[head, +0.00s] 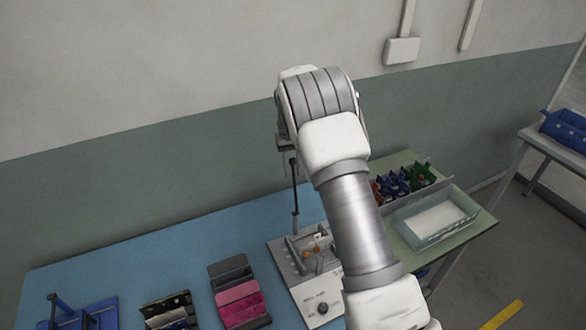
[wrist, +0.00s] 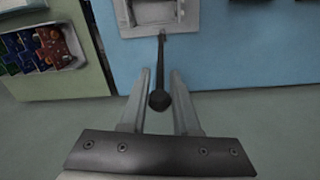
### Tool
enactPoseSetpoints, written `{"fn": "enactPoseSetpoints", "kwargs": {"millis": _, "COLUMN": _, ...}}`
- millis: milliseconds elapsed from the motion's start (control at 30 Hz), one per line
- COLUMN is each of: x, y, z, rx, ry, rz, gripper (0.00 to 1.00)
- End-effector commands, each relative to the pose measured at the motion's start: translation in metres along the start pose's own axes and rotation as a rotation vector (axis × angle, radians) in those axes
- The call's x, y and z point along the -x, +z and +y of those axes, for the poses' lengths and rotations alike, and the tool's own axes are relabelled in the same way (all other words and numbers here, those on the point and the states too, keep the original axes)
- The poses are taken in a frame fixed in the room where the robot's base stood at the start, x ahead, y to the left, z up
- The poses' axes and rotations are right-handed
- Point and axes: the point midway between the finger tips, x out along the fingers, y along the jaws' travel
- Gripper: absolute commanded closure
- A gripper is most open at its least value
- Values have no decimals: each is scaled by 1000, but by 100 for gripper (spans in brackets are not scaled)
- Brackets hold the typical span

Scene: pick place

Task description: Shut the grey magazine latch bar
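The latch bar (head: 295,190) is a thin dark grey rod. In the head view it stands nearly upright at the back of a light grey machine (head: 283,256). In the wrist view the bar (wrist: 161,55) runs from the machine's edge (wrist: 147,30) toward the camera and ends in a round dark knob (wrist: 159,100). My gripper (wrist: 160,72) is open, with one finger on each side of the bar and a visible gap on both sides. In the head view my gripper (head: 286,143) is at the bar's upper end, partly hidden by my arm.
The machine stands on a blue table (head: 180,256). Pink (head: 240,303) and black (head: 168,310) holders and a blue stand (head: 85,317) lie left. A clear tray (head: 436,220) and a bin of coloured packets (head: 400,182) are right. My arm hides part of the machine's right side.

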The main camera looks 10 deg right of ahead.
Motion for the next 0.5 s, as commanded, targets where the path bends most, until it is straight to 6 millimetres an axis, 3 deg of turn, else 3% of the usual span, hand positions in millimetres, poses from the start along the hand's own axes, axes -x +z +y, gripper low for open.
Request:
{"fn": "enactPoseSetpoints", "kwargs": {"millis": 100, "x": 0, "y": 0, "z": 0, "rx": 0, "ry": 0, "rz": 0, "gripper": 100}}
{"fn": "enactPoseSetpoints", "kwargs": {"millis": 500, "x": 1, "y": 0, "z": 0, "rx": 0, "ry": 0, "rz": 1, "gripper": 100}}
